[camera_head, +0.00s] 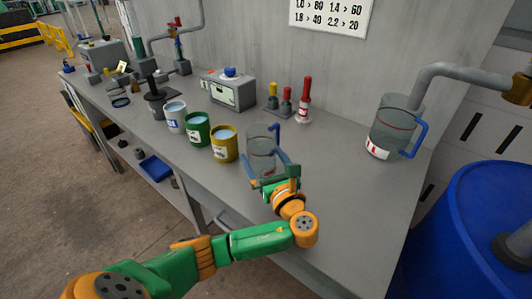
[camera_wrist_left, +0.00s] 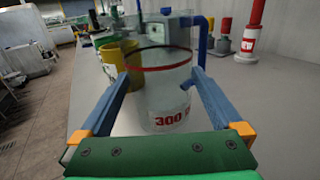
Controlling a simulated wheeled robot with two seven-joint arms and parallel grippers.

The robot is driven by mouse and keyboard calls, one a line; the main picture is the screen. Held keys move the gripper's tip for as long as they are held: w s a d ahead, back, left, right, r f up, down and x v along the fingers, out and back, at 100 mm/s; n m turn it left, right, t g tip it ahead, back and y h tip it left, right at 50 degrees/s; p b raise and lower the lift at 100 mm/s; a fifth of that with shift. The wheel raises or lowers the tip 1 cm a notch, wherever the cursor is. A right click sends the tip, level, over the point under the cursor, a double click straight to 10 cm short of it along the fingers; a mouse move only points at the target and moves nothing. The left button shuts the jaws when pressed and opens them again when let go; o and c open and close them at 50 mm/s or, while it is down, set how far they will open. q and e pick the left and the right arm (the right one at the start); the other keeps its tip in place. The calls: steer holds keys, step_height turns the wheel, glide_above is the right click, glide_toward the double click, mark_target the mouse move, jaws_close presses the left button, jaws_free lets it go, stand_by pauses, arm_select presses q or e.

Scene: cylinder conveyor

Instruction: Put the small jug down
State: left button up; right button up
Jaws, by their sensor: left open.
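The small jug (camera_head: 262,143) is a clear glass jug with a blue handle. It stands upright on the grey table near the front edge. In the left wrist view the jug (camera_wrist_left: 160,92) shows a red ring near its rim and a red "300" marking low on its side. My left gripper (camera_head: 264,181) is at the jug, with its blue fingers (camera_wrist_left: 160,80) spread on either side of it. The fingers are open, and gaps seem to show between them and the glass. My right gripper is not in view.
A larger clear jug (camera_head: 394,125) with a blue handle stands at the right under a grey pipe (camera_head: 455,72). Yellow (camera_head: 224,145), green (camera_head: 197,130) and white (camera_head: 175,116) mugs stand left of the small jug. The table's right front is clear.

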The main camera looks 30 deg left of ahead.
arm_select(q)
steer(key=x, duration=0.4)
steer(key=shift+w+d+r, duration=0.1)
steer(key=shift+r, duration=0.1)
steer(key=c, duration=1.2)
